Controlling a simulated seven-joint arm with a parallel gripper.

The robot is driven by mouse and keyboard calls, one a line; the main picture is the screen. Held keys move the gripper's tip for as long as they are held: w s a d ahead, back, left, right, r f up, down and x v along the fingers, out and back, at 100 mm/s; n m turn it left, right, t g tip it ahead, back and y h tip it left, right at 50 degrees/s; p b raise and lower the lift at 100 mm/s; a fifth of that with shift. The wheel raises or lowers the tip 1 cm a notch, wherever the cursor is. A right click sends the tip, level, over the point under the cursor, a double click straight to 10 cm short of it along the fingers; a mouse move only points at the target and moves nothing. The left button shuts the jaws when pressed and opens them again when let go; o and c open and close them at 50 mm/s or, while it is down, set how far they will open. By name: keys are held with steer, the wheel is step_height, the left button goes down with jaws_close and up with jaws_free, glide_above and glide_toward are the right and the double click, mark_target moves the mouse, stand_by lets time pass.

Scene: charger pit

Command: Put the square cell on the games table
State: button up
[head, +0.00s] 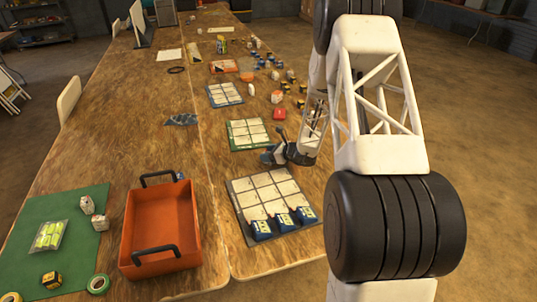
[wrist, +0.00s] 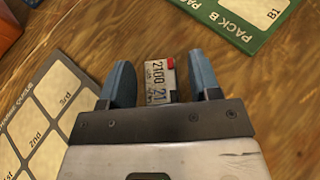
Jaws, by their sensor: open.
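My gripper (head: 284,152) is low over the wooden table, between the green-framed board and the grey grid board. In the wrist view my gripper (wrist: 162,85) is open, with one blue finger on each side of a small pale cell (wrist: 160,78). The cell has a printed label reading about "2100 21" and a red patch at its edge. It looks apart from both fingers; its lower end is hidden by the gripper body. I cannot make the cell out in the head view. No surface is visibly marked as the games table.
The grey grid board (head: 268,190) holds several blue packs at its near edge. The green-framed board (head: 249,134) lies just beyond my gripper. An orange crate (head: 128,230) with black handles and a green mat (head: 75,215) lie left. Several small objects crowd the table's far right side.

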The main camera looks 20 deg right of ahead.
steer(key=v, duration=1.2)
steer(key=shift+r, duration=0.15)
stand_by(0.4)
steer(key=s+a+r+n+g+h, duration=0.1)
steer(key=s+a+r+n+g, duration=0.6)
steer(key=s+a+r+n, duration=0.95)
steer(key=s+r+n+h, duration=0.3)
steer(key=s+r, duration=0.1)
steer(key=s, duration=0.5)
steer(key=s+a+r+n+h, duration=0.1)
steer(key=s+r+n+h, duration=0.2)
steer(key=s, duration=0.7)
steer(key=s+a+r+n+h, duration=0.1)
steer(key=s+r+n, duration=0.3)
steer(key=s, duration=0.6)
step_height(320, 180, up, 2)
steer(key=shift+r+h, duration=0.1)
steer(key=shift+h, duration=0.8)
